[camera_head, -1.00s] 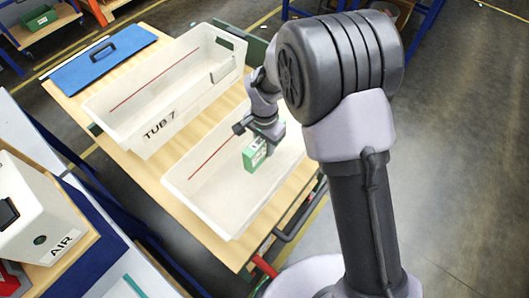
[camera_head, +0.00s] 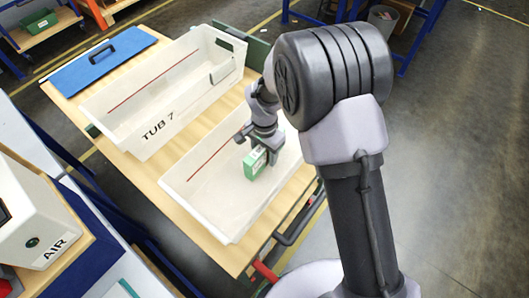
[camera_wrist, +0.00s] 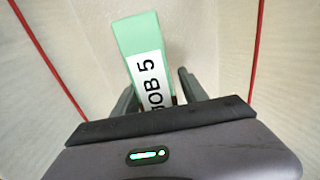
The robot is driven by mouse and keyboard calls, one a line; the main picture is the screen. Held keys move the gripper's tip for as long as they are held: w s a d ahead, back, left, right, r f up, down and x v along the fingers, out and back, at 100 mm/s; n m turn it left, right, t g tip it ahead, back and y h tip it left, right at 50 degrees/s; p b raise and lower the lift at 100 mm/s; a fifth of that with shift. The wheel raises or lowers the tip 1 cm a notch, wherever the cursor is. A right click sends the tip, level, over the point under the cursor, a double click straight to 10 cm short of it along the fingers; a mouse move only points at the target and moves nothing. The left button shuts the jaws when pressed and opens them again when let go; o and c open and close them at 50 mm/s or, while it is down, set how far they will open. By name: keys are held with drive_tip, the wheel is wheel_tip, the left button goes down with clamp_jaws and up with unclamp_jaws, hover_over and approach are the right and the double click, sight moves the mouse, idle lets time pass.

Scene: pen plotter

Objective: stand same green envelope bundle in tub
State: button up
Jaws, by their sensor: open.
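The green envelope bundle (camera_head: 255,163) stands on edge inside the nearer white tub (camera_head: 206,211). Its white label reads "JOB 5" in the wrist view (camera_wrist: 137,37). My gripper (camera_head: 259,147) is down in this tub at the bundle. In the wrist view my gripper (camera_wrist: 158,88) is open, with one finger on each side of the bundle's near end. The tub's pale floor and side walls with red lines show around it. I cannot tell whether the bundle leans on anything.
A second white tub (camera_head: 124,135) marked "TUB 7" stands beside it, and looks empty. A blue folder (camera_head: 88,66) with a dark handle lies at the table's far left. A white box (camera_head: 32,215) marked "AIR" is at the left. Bare wood (camera_head: 176,155) separates the tubs.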

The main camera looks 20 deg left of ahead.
wheel_tip(320, 180, up, 12)
drive_tip(key=p, duration=0.4)
drive_tip(key=shift+r, duration=0.15)
drive_tip(key=d+r+t+y, duration=0.1)
drive_tip(key=d+r, duration=0.7)
drive_tip(key=r, duration=0.4)
drive_tip(key=s+d+r+t, duration=0.2)
drive_tip(key=s+d+r, duration=0.3)
drive_tip(key=s+d, duration=0.2)
drive_tip(key=s+d+r+t+y, duration=0.1)
drive_tip(key=s+d+r, duration=0.4)
drive_tip(key=s, duration=0.5)
drive_tip(key=d+t, duration=0.1)
drive_tip(key=d, duration=0.1)
drive_tip(key=shift+s+d+t, duration=0.35)
drive_tip(key=shift+t, duration=0.05)
